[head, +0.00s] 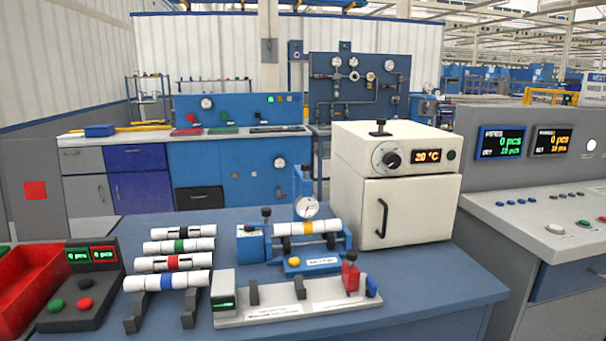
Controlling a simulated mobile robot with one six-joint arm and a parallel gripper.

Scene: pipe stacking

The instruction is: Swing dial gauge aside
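The dial gauge (306,207) has a round white face and sits on a blue stand (301,182) at the middle of the blue table. It is directly above a white pipe with a yellow band (331,227), which lies across a blue fixture (312,262). Whether the gauge touches the pipe cannot be told. My gripper is not in view.
Several banded white pipes (180,246) lie on a dark rack at the left, beside a control box (78,285) and a red bin (25,290). A grey fixture (290,311) stands in front. A cream oven (396,185) stands close on the right.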

